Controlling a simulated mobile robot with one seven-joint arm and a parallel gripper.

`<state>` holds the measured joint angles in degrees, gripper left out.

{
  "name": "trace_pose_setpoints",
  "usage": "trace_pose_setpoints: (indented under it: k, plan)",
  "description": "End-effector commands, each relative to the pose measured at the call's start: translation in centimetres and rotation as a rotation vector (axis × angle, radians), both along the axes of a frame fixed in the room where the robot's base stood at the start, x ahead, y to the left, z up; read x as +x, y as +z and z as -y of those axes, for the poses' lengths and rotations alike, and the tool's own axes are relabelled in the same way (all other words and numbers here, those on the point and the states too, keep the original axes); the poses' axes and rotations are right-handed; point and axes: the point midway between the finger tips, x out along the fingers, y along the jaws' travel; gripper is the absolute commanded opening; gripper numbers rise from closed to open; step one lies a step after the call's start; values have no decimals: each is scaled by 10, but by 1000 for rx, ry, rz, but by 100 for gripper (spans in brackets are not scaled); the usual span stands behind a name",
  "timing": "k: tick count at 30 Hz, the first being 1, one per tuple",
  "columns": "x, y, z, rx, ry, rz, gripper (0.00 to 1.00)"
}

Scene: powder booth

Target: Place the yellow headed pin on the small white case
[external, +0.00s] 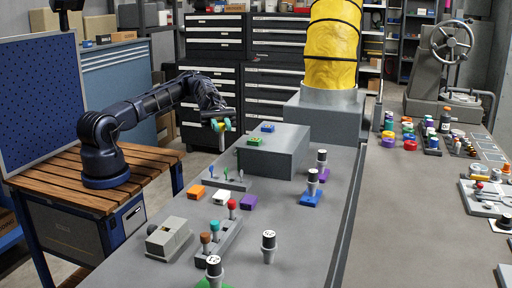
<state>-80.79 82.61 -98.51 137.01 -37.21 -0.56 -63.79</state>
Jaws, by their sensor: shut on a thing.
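A low rack (227,180) with small headed pins stands just behind the cases. A grey rack (218,243) with larger coloured-knob pieces stands in front. The large grey block (273,153) carries a green and a blue case.

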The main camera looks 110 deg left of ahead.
Motion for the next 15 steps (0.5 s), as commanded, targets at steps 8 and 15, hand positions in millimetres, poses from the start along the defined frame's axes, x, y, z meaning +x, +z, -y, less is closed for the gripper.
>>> trace_pose_setpoints:
  k: [8,15]
  plan:
    - [-18,22,-20,3,-51,-1,0]
    - [-22,21,-25,-1,-64,-2,0]
